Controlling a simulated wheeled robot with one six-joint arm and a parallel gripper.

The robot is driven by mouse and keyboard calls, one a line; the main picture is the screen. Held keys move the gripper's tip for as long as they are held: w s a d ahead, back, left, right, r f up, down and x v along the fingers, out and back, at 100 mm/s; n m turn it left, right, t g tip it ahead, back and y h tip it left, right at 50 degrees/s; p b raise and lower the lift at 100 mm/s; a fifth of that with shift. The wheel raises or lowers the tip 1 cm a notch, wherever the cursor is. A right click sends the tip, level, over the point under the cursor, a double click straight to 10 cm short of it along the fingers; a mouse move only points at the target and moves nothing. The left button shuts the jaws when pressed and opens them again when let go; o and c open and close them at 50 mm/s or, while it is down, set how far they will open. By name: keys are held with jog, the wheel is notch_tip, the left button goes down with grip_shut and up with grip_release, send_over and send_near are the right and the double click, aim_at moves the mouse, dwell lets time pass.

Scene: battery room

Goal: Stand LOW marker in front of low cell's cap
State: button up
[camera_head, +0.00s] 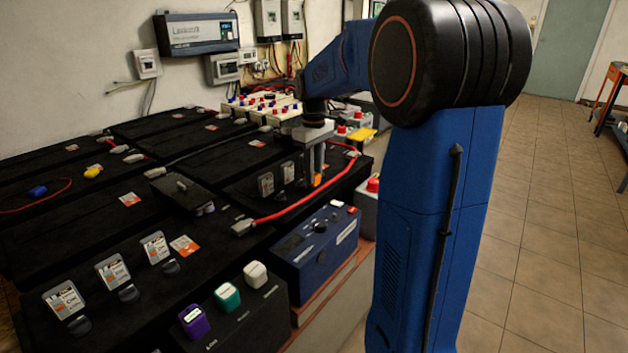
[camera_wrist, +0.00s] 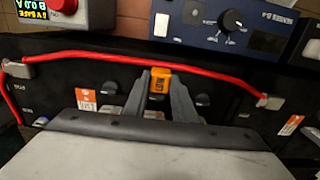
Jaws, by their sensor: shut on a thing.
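My gripper (camera_head: 315,165) is shut on a small orange marker (camera_head: 317,180), held low over the black battery cells, near the red cable. In the wrist view the orange marker (camera_wrist: 160,82) sits between the two grey fingertips (camera_wrist: 163,97), close to the middle of the red cable. Dark round caps (camera_wrist: 110,95) show to both sides of the fingers. In the head view, grey tags stand by caps on the nearer cells (camera_head: 113,270) and beside my gripper (camera_head: 265,185). I cannot tell which cell is the low one. The marker's lettering is too small to read.
A red cable (camera_head: 300,207) runs across the cells close to my gripper. A blue instrument box (camera_head: 315,250) stands in front. Purple (camera_head: 193,322), teal (camera_head: 227,297) and white (camera_head: 255,274) blocks sit on a black box. A red-topped grey box (camera_head: 367,207) is at the right.

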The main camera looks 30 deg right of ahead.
jog(key=shift+a+f, duration=0.1)
jog(key=shift+f, duration=1.3)
jog(key=shift+f, duration=0.15)
jog(key=o, duration=1)
notch_tip(320, 180, up, 12)
jog(key=shift+f, duration=0.1)
jog(key=s+a+f+m+t, duration=0.1)
jog(key=s+a, duration=0.5)
jog(key=s, duration=0.2)
jog(key=s+a+f+m+t, duration=0.1)
jog(key=s+a+f+t, duration=0.1)
jog(key=s+a, duration=0.5)
jog(key=shift+s+a+f+m+t, duration=0.4)
jog(key=shift+s+f, duration=1.2)
jog(key=shift+s, duration=0.95)
jog(key=shift+s+a+f+m+t, duration=0.25)
jog(key=shift+s+a+f, duration=0.3)
jog(key=shift+s+f, duration=1.5)
jog(key=shift+s+a+f+m+t, duration=0.35)
jog(key=shift+s+f, duration=0.75)
jog(key=shift+s, duration=1.9)
